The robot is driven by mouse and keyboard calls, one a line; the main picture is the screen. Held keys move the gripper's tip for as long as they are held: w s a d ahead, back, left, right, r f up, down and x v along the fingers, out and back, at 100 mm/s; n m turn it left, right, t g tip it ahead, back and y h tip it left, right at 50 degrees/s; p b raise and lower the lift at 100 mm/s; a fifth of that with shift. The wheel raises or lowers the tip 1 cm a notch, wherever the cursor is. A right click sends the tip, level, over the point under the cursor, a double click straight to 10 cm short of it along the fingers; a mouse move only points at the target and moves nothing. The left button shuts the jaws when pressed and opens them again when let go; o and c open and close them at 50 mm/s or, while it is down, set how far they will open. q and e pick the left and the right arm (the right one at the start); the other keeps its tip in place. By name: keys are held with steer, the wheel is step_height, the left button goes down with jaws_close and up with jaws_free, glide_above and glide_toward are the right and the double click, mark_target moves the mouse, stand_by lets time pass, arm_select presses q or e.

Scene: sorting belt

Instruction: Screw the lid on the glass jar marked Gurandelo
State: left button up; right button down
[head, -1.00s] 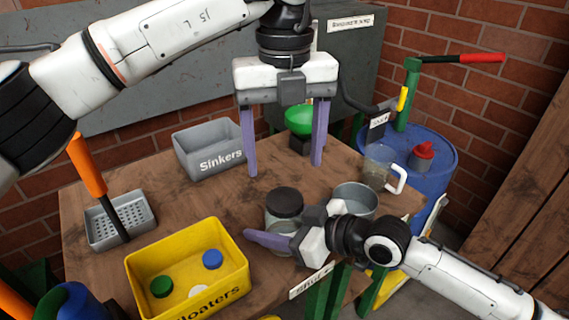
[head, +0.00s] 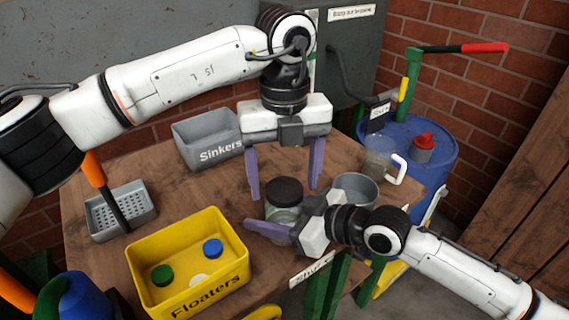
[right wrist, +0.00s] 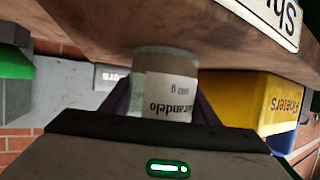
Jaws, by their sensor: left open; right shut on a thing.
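The glass jar (head: 286,217) stands on the wooden table with a dark lid (head: 284,188) on its mouth; I cannot tell whether the lid is screwed tight. In the right wrist view, which is upside down, the jar (right wrist: 168,95) shows a white label reading partly "urandelo". My right gripper (head: 280,228) is shut on the jar's body from the front right. My left gripper (head: 285,191) is open and points down above the jar. Its purple fingers appear on either side of the lid in the head view, apart from it.
A metal can (head: 356,187) stands right behind the jar, with a clear handled jug (head: 380,160) beyond. A yellow "Floaters" bin (head: 190,289) with several caps is front left. A grey "Sinkers" bin (head: 208,143) is at the back. A grey perforated tray (head: 141,200) lies left.

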arm_select(q)
steer(key=shift+f, duration=0.1)
steer(key=c, duration=1.2)
steer(key=o, duration=1.1)
steer(key=shift+o, duration=0.2)
steer(key=shift+r, duration=2.3)
steer(key=o, duration=0.6)
steer(key=shift+c, duration=0.2)
step_height(320, 180, up, 12)
